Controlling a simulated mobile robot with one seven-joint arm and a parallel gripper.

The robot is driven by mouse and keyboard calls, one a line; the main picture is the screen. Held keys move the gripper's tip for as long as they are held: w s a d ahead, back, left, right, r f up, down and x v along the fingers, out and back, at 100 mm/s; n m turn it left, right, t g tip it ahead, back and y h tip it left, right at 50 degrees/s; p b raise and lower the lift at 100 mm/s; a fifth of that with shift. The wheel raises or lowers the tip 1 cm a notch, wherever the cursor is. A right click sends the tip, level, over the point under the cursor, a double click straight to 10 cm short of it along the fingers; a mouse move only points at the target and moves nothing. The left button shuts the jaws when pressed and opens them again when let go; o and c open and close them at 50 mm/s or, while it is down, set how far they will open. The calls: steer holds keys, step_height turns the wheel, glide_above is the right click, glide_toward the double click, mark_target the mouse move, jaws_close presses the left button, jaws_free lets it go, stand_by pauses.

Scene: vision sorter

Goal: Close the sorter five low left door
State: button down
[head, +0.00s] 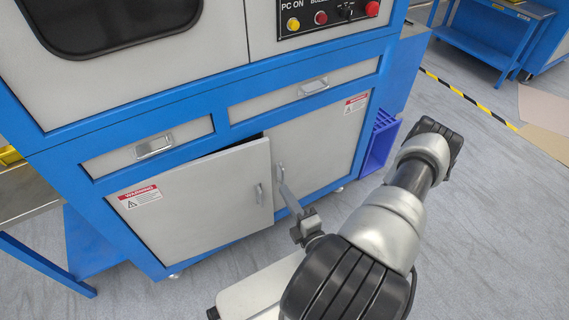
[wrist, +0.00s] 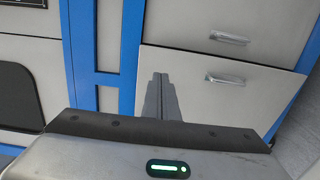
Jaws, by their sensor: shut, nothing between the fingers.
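The sorter's low left door (head: 205,205) is a grey panel with a warning label. It stands slightly ajar, with a dark gap along its top. Its small handle (head: 259,193) is near its right edge. In the wrist view the scene is turned sideways, and the door (wrist: 215,105) is the tilted lower panel with a handle (wrist: 225,79). My gripper (head: 287,190) is shut and empty, near the door's free right edge. In the wrist view its fingers (wrist: 160,78) overlap the door panel; whether they touch it I cannot tell.
The low right door (head: 325,145) looks closed. Two drawers with handles sit above the doors, and a button panel (head: 330,18) is higher up. A purple crate (head: 379,140) stands at the sorter's right side. Grey floor (head: 480,200) is clear to the right.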

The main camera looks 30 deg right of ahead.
steer(key=b, duration=0.2)
glide_toward(265, 153)
steer(key=w, duration=0.6)
steer(key=shift+w+d+f, duration=0.1)
steer(key=shift+w+f, duration=0.05)
steer(key=shift+w, duration=0.1)
